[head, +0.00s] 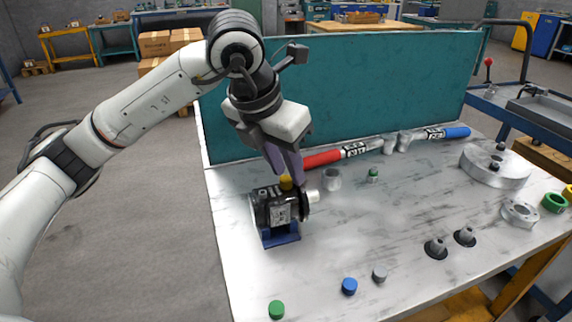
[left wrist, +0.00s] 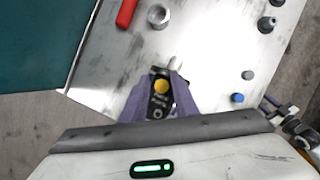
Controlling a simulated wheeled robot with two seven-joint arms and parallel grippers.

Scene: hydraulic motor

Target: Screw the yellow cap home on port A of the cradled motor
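The motor (head: 279,208) is a dark cylinder with a pale label. It sits in a blue cradle (head: 281,237) at the bench's left. The yellow cap (head: 286,183) is on top of the motor; its seating and threads cannot be made out. My left gripper (head: 287,172) points down over it. In the left wrist view, the yellow cap (left wrist: 160,86) lies between my left gripper's purple fingers (left wrist: 161,90), which look slightly apart from it; contact is unclear. My right gripper seems to show small at the right edge of the left wrist view (left wrist: 280,110), its opening unclear.
A green cap (head: 276,309), a blue cap (head: 349,286) and a grey cap (head: 380,274) lie on the front of the bench. A teal panel (head: 380,95) closes the back.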

